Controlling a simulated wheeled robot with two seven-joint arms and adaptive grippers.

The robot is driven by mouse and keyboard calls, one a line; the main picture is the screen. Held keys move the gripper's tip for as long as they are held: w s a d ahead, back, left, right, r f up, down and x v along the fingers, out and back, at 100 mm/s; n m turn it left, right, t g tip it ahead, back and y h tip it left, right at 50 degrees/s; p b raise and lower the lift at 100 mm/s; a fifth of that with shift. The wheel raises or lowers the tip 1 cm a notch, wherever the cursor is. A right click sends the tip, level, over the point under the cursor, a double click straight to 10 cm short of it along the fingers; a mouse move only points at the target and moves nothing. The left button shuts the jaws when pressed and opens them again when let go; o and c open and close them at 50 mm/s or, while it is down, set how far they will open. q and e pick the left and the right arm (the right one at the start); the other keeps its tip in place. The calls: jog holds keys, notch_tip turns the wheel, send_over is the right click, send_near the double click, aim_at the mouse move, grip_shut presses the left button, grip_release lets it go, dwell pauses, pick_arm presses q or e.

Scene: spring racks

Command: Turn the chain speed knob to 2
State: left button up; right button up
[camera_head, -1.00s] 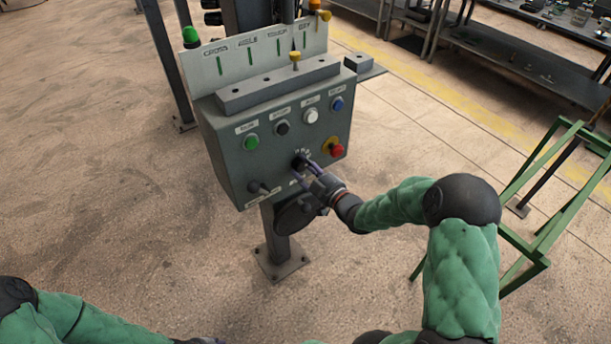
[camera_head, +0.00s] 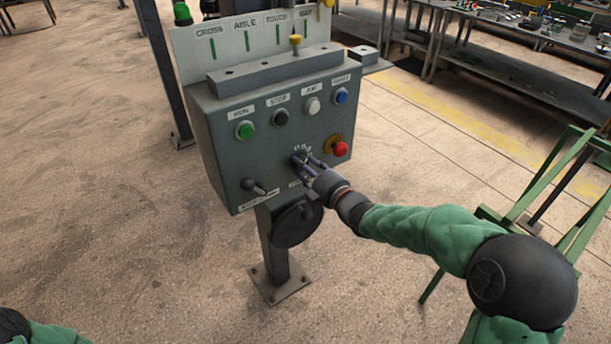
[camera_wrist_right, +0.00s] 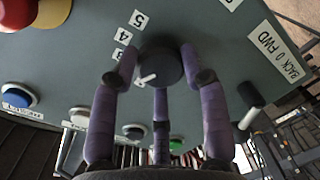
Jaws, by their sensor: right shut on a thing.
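The chain speed knob (camera_head: 299,158) is a round black knob low on the front of the grey control box (camera_head: 222,182). In the right wrist view the knob (camera_wrist_right: 162,66) has a white pointer aimed at the lower left. The digits 5, 4 and 3 show to its upper left; a finger hides the part of the scale below 3, so the exact setting cannot be read. My right gripper (camera_head: 309,166) is shut on the knob, its purple fingers (camera_wrist_right: 158,85) around the rim. My left gripper is out of view; only part of that arm shows at bottom left.
A lever (camera_head: 257,188) marked BACK 0 FWD sits left of the knob, and a red stop button (camera_head: 339,148) sits to its right. Green (camera_head: 244,130), black, white and blue (camera_head: 341,96) buttons line up above. A green frame (camera_head: 560,190) stands at right.

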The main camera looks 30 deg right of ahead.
jog(key=shift+f+b, duration=0.3)
jog(key=shift+f, duration=0.05)
dwell(0.3)
jog(key=o, duration=1.1)
jog(key=shift+d, duration=0.1)
jog(key=shift+o, duration=0.2)
jog(key=shift+d+r, duration=0.1)
jog(key=shift+r, duration=0.05)
jog(key=s+r, duration=0.1)
jog(key=s, duration=1.1)
jog(key=shift+d, duration=0.4)
